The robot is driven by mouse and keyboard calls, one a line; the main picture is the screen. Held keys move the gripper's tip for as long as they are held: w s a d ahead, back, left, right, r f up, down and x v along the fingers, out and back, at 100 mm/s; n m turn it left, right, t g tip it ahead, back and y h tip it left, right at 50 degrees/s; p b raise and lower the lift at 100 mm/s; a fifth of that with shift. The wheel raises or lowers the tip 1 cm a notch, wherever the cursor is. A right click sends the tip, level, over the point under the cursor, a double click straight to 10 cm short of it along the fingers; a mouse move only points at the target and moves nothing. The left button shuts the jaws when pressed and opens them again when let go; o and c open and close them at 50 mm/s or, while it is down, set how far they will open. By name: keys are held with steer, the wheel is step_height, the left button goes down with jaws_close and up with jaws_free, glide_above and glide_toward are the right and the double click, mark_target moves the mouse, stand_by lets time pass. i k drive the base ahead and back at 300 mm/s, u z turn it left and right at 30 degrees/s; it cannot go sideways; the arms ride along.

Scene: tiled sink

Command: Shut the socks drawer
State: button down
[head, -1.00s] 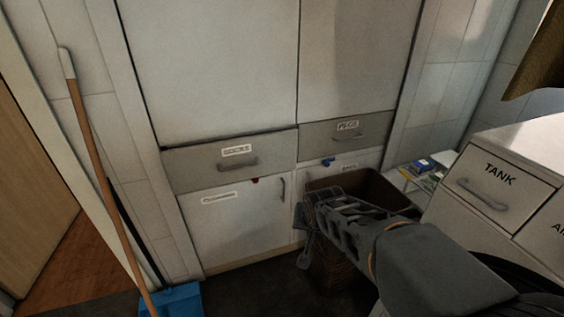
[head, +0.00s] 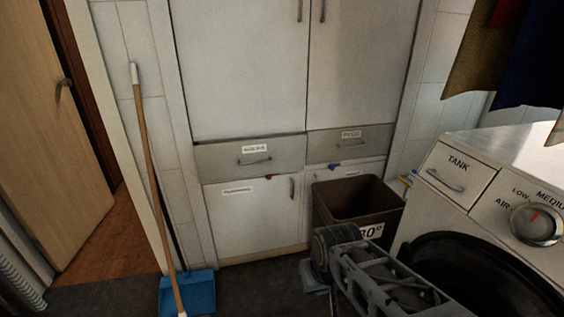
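Two grey drawers sit side by side in the white cabinet. The left drawer (head: 225,160) has a small white label that seems to read socks, though it is blurred, and a curved bar handle (head: 255,161). A dark line along its top edge suggests it stands slightly out; how far I cannot tell. The right drawer (head: 375,140) has a label too blurred to read surely. My gripper (head: 314,278) is low, in front of the cabinet and below the drawers, apart from both. Its fingers are small and dark, and I cannot see whether they are open.
A brown basket (head: 330,210) stands under the right drawer, close beside my arm. A washing machine (head: 455,200) fills the right. A broom (head: 150,170) and blue dustpan (head: 188,293) stand at left. Cabinet doors (head: 250,225) are below the drawers. Dark floor (head: 250,285) is clear in front.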

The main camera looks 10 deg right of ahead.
mark_target(244, 159)
steer(key=u, duration=0.45)
steer(key=i, duration=0.95)
steer(key=z, duration=0.4)
